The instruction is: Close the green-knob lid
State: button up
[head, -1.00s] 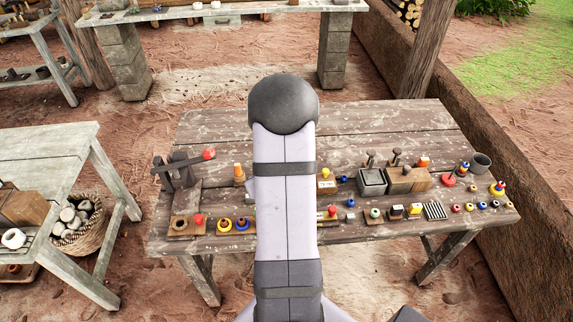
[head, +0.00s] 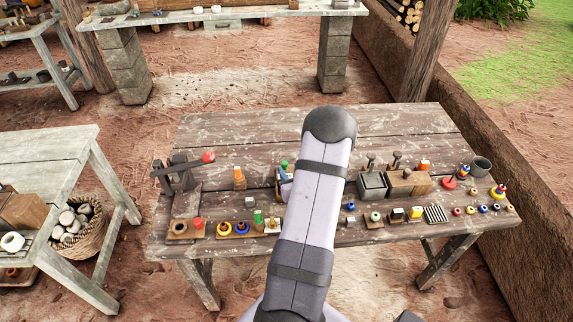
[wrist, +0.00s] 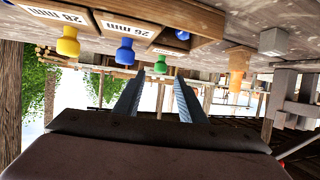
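A small green knob (wrist: 163,73) shows in the wrist view, which is upside down. It is on the wooden holder (wrist: 205,25) with the labels, in line with a blue knob (wrist: 125,52) and a yellow knob (wrist: 68,42). In the head view the green knob (head: 284,164) is just left of my arm, at the back of the group. My gripper (wrist: 158,78) is open and empty, and the green knob appears between its fingertips but farther off. In the head view my arm hides most of the gripper and part of the holder. I cannot tell how the lid sits.
An orange piece (head: 239,177) stands to the left of the holder, and a lever with a red ball (head: 208,157) is farther left. A green cylinder (head: 258,217) and stacked rings (head: 242,227) are in front. Grey and wooden boxes (head: 372,186) are to the right. The table's back (head: 260,127) is clear.

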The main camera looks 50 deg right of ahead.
aim_at(285, 164)
jog(key=shift+p+x, duration=0.45)
jog(key=shift+x, duration=1.8)
